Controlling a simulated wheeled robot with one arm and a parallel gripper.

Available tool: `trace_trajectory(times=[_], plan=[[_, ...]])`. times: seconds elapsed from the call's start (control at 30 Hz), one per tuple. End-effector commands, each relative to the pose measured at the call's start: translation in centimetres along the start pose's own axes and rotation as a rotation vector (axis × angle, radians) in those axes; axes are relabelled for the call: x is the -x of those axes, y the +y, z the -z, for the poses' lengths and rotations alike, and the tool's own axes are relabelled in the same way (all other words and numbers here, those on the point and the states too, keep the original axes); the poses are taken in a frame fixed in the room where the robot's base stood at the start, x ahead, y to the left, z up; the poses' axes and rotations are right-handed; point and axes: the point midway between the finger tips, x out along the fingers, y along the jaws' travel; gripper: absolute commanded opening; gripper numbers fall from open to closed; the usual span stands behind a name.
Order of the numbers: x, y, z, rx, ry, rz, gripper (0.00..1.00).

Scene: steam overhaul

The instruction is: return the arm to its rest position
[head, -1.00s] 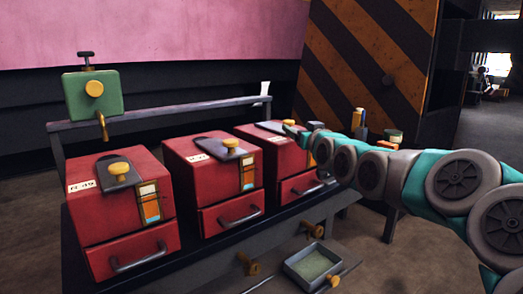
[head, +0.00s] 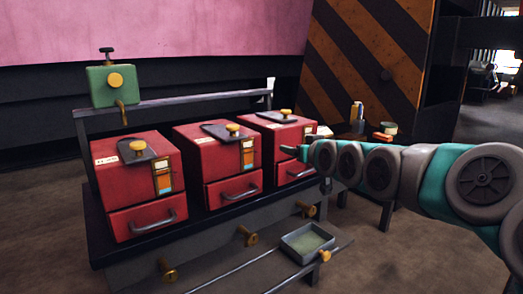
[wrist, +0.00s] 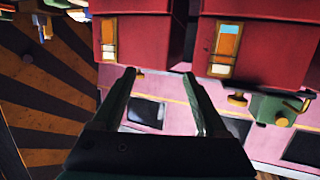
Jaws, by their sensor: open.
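My gripper (wrist: 158,75) is open and empty in the wrist view, its two fingers spread apart. In the head view my arm reaches in from the right, and the gripper's tip (head: 290,151) is in front of the rightmost red box (head: 290,140). I cannot tell whether it touches the box. Two more red boxes, the middle one (head: 205,150) and the left one (head: 125,185), stand beside it on the dark bench. Each has a drawer with a handle, and a yellow knob on a dark lid plate.
A green tank (head: 110,88) with a tap sits on the rail (head: 180,103) at the back left. A grey tray (head: 308,241) lies on the low shelf in front. A small table with containers (head: 386,131) is behind my arm. A striped panel (head: 365,60) stands behind.

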Motion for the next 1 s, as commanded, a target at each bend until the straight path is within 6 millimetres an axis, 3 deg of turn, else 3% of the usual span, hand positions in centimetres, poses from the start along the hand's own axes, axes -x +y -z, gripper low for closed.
trace_trajectory(times=[0.17, 0.37, 0.5, 0.7, 0.9, 1.0], plan=[[2.6, -2.1, -4.3, 0.003, -0.160, 0.020, 0.76], [8.1, -4.5, -12.2, -0.002, -0.432, 0.025, 0.76], [14.6, -5.7, -19.3, -0.022, -0.686, 0.001, 0.76], [25.5, -6.7, -28.0, -0.085, -1.031, -0.066, 0.76], [35.8, -7.9, -33.8, -0.184, -1.317, -0.143, 0.76], [39.4, -8.5, -35.5, -0.225, -1.413, -0.168, 0.76]])
